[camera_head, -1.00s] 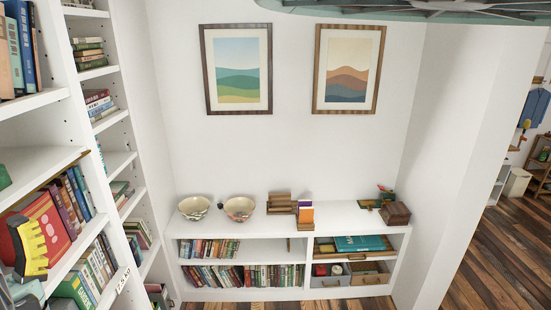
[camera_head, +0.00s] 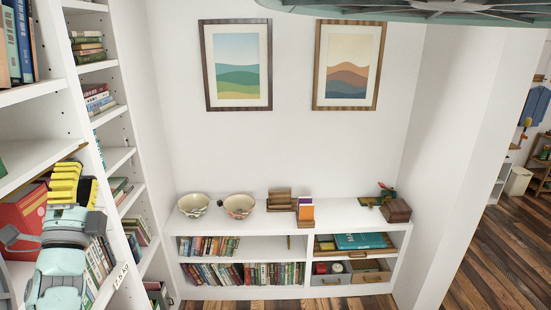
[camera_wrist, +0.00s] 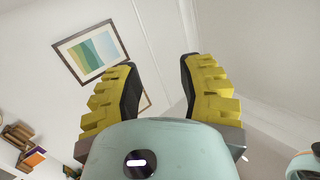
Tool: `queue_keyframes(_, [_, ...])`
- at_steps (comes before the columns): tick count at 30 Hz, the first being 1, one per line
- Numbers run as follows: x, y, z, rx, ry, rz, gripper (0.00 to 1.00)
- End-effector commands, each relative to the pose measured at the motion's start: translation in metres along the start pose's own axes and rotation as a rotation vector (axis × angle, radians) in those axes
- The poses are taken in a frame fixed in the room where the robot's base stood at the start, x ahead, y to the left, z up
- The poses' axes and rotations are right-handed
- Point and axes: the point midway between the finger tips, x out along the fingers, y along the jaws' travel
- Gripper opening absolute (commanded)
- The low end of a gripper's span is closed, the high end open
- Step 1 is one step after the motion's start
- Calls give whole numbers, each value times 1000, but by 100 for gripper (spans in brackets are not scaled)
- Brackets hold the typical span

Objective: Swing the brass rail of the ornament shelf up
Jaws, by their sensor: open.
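The brass rail (camera_head: 77,149) shows as a thin brownish strip at the front of a shelf in the tall white bookcase on the left in the head view. Most of its length is hidden behind my gripper and arm, and I cannot tell its exact tilt. My gripper (camera_head: 72,182) has yellow ribbed fingers and appears just below the strip's visible end. I cannot tell whether they touch. In the wrist view my gripper (camera_wrist: 157,70) is open with nothing between the fingers. No rail shows there.
The tall bookcase (camera_head: 115,160) holds many books; a red book or box (camera_head: 25,212) sits beside my gripper. A low white shelf (camera_head: 260,228) along the back carries two bowls, small wooden items and a box. Framed pictures hang above. Open space lies right of the bookcase.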

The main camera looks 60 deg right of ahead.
Motion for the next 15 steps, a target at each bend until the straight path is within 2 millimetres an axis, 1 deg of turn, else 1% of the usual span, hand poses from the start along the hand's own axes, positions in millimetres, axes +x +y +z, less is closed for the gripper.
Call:
queue_keyframes(1, [4,7,-3,42,1,24,39])
queue_keyframes(6, [14,20,-2,166,-10,87,39])
queue_keyframes(10, [18,25,0,214,-15,111,39])
queue_keyframes(15, [18,26,0,228,-18,118,39])
